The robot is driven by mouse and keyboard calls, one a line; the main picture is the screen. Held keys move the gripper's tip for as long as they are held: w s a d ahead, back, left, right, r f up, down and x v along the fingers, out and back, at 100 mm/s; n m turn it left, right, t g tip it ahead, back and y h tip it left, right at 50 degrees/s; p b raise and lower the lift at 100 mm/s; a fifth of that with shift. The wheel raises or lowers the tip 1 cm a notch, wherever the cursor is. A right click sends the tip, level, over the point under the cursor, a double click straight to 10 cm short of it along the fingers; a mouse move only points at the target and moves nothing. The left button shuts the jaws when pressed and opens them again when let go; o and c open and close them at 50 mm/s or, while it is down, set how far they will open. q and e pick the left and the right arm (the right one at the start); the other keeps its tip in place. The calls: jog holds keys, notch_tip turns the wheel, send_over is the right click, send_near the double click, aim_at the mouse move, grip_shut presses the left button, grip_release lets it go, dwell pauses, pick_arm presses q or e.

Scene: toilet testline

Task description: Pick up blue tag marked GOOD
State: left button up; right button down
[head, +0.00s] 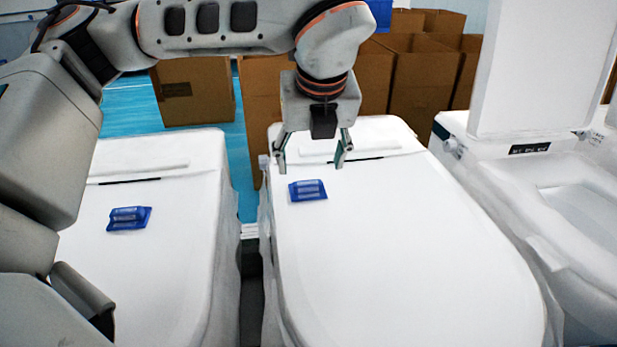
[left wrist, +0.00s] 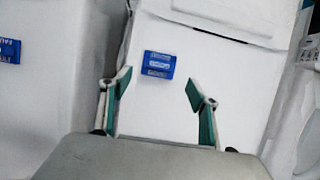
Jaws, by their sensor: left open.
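A blue tag (head: 308,190) lies on the closed white lid of the middle toilet (head: 400,250). It also shows in the left wrist view (left wrist: 158,64), just ahead of the fingertips; its lettering is too blurred to read. A second blue tag (head: 128,218) lies on the left toilet lid. In the left wrist view this second tag (left wrist: 9,50) is cut off at the edge and shows letters like "FAUL". My left gripper (head: 311,162) is open and empty, pointing down above the middle lid near its tag. My right gripper is not in view.
The left toilet (head: 180,270) stands beside the middle one with a narrow gap between. A toilet with its lid raised (head: 545,70) is at the right. Cardboard boxes (head: 195,92) stand behind on a blue floor.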

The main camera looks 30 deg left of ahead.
aim_at(308, 183)
pick_arm(q)
jog(key=shift+x, duration=1.2)
jog(key=x, duration=0.5)
jog(key=shift+a+p, duration=0.15)
jog(key=shift+p, duration=0.2)
jog(key=c, duration=1)
